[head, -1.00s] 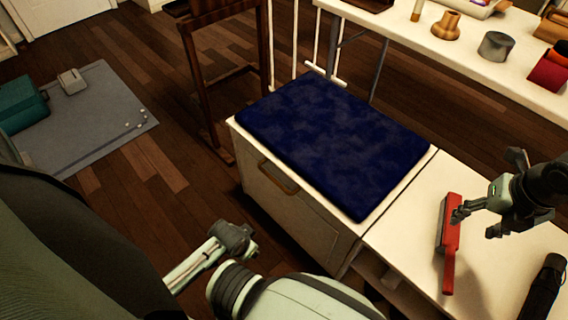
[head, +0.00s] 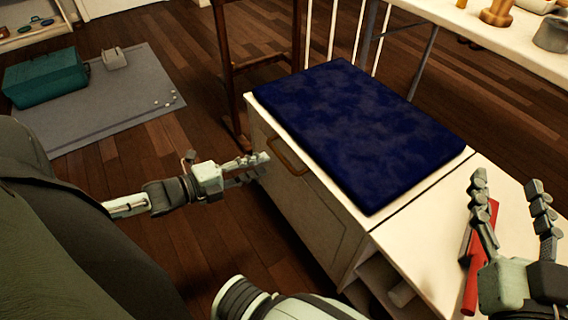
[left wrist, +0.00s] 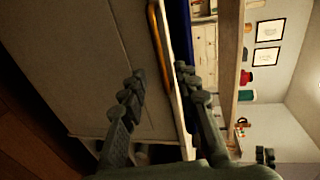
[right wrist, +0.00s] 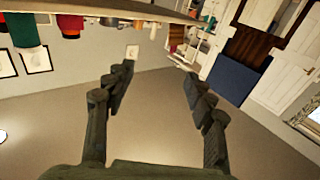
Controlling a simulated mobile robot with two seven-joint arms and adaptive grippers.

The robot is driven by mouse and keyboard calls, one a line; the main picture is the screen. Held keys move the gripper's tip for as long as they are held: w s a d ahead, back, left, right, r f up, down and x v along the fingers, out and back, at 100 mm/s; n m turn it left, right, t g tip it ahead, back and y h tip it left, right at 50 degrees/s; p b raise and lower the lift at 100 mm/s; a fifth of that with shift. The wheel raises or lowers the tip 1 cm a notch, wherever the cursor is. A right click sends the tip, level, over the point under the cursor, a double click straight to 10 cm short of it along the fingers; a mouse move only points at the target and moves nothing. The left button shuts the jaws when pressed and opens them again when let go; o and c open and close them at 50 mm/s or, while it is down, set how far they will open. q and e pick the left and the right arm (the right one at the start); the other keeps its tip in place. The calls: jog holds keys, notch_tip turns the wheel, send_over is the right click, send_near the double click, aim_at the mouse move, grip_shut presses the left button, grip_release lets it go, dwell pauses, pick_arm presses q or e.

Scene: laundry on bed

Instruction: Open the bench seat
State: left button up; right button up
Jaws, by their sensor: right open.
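The bench is a white box with a dark blue cushion (head: 360,130) lying flat on its seat, which is down. A curved wooden handle (head: 288,157) is on the bench's front panel (head: 290,195), just under the top edge. My left gripper (head: 268,164) is in front of that panel, its fingers apart and pointing toward the handle. In the left wrist view the handle (left wrist: 160,45) appears between and beyond the fingertips; contact does not show. My right gripper (head: 512,185) is open and empty, its fingers pointing up, over the white surface right of the bench.
A red long-handled object (head: 470,285) lies on the white surface (head: 425,235), partly behind my right gripper. An open shelf (head: 385,285) is below. A wooden stand (head: 235,90) is behind the bench. A teal box (head: 45,78) sits on a grey mat (head: 100,110) at left.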

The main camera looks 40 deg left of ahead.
aim_at(280, 158)
pick_arm(q)
jog(key=b+x, duration=0.1)
jog(key=x, duration=0.5)
jog(key=shift+w+b, duration=0.15)
jog(key=shift+b, duration=0.15)
jog(key=shift+w+d+f, duration=0.1)
jog(key=shift+w+d, duration=0.25)
jog(key=shift+w, duration=0.3)
pick_arm(e)
notch_tip(280, 158, up, 7)
jog(key=s+a+t+y, duration=0.1)
jog(key=s+t, duration=0.1)
jog(key=t, duration=0.2)
jog(key=shift+r+y, duration=0.15)
jog(key=shift+y, duration=0.25)
pick_arm(q)
jog(key=shift+c, duration=0.5)
pick_arm(e)
jog(key=shift+s+a, duration=0.1)
pick_arm(q)
grip_shut()
